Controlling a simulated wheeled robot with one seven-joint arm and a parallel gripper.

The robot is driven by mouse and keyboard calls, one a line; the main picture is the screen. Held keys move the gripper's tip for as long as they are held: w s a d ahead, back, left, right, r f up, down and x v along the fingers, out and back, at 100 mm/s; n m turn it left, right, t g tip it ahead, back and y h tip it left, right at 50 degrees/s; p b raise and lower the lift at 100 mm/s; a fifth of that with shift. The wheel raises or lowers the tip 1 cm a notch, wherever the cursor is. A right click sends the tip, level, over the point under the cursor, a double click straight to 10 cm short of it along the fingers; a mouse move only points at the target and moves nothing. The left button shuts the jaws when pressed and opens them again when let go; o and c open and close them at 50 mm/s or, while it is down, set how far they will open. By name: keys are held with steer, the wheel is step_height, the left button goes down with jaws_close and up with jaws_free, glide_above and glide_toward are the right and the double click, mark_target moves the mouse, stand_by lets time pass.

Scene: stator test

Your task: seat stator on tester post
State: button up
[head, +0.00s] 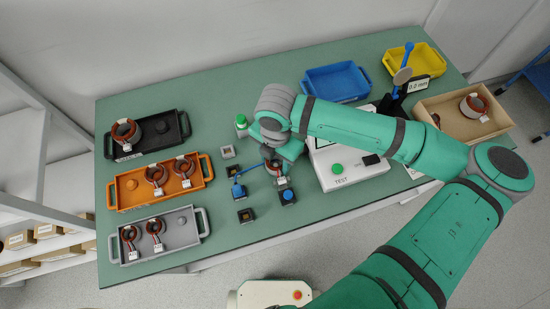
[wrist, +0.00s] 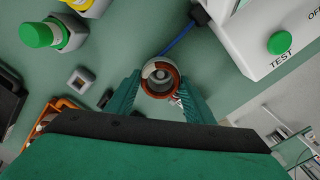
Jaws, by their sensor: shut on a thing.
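My gripper (wrist: 160,92) is shut on a copper-and-white ring stator (wrist: 150,71), with one finger on each side. In the head view the stator (head: 273,168) hangs below my gripper (head: 274,158), left of the white tester (head: 350,177), with a white tag at its front. A grey round part shows through the ring in the wrist view; I cannot tell whether it is the tester post or how high the stator is above it. The tester's green TEST button (wrist: 281,43) also shows there. Other stators (head: 156,174) lie in the orange tray (head: 135,203).
A black tray (head: 112,149) and a grey tray (head: 118,253) stand at the left. Small square blocks (head: 245,215) lie near the gripper. A green-capped bottle (head: 241,123) stands behind it. Blue (head: 334,94) and yellow (head: 436,62) trays and a beige bin (head: 432,108) stand right.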

steer(key=shift+f, duration=0.55)
steer(key=o, duration=1.4)
steer(key=shift+r, duration=5.45)
steer(key=shift+w, duration=0.1)
